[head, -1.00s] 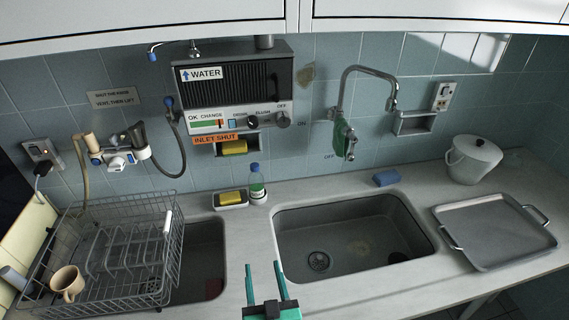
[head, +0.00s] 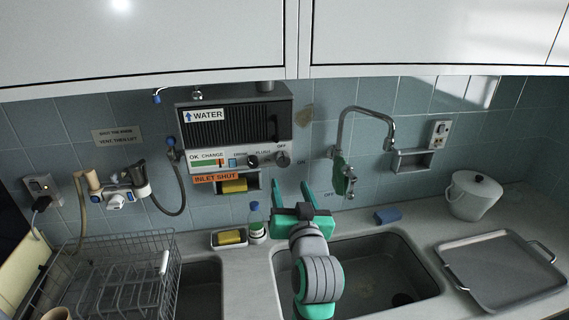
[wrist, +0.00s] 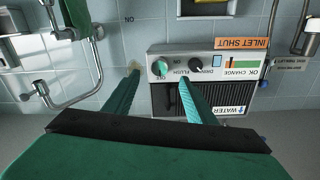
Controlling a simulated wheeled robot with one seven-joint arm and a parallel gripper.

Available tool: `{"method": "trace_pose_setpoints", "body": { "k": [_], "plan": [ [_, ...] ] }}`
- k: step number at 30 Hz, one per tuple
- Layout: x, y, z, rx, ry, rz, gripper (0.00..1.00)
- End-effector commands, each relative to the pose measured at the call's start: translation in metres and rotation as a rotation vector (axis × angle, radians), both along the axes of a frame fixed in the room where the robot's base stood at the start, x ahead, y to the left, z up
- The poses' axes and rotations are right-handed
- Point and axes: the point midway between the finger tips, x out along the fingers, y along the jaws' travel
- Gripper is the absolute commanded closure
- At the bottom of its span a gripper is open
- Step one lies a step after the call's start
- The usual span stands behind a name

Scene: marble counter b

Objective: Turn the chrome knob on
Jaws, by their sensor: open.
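The chrome knob (head: 283,158) is at the right end of the water heater's front panel, between the OFF and ON labels. In the wrist view, which is upside down, the chrome knob (wrist: 160,68) shows between my two fingers. My gripper (head: 293,193) is open and empty, with green fingers pointing at the wall below the knob in the head view. In the wrist view my gripper (wrist: 158,76) has one fingertip on each side of the knob's outline; I cannot tell the remaining distance. No contact is visible.
A black knob (head: 252,161) sits just left of the chrome one. The tap (head: 341,150) with a green cloth is to the right. A bottle (head: 257,222) and a sponge dish (head: 229,238) stand below. White cupboards (head: 430,40) hang above.

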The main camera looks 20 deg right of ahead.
Motion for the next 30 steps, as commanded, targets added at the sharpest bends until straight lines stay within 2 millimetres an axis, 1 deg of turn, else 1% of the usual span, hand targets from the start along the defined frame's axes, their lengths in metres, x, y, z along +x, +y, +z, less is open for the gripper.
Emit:
{"method": "trace_pose_setpoints", "body": {
  "k": [1,3,8,11,15,21,25,30],
  "plan": [
    [0.001,-0.002,0.007,0.000,-0.004,0.001,0.49],
    [0.002,-0.003,0.012,0.001,-0.006,0.002,0.49],
    [0.011,-0.005,0.013,0.002,-0.005,0.004,0.49],
    [0.025,-0.008,0.013,0.002,-0.004,0.005,0.49],
    [0.050,-0.014,0.013,0.002,-0.004,0.005,0.49],
    [0.082,-0.023,0.013,0.001,-0.004,0.003,0.49],
    [0.096,-0.027,0.013,0.001,-0.004,0.002,0.49],
    [0.103,-0.034,0.012,0.001,-0.004,-0.005,0.49]
  ]
}}
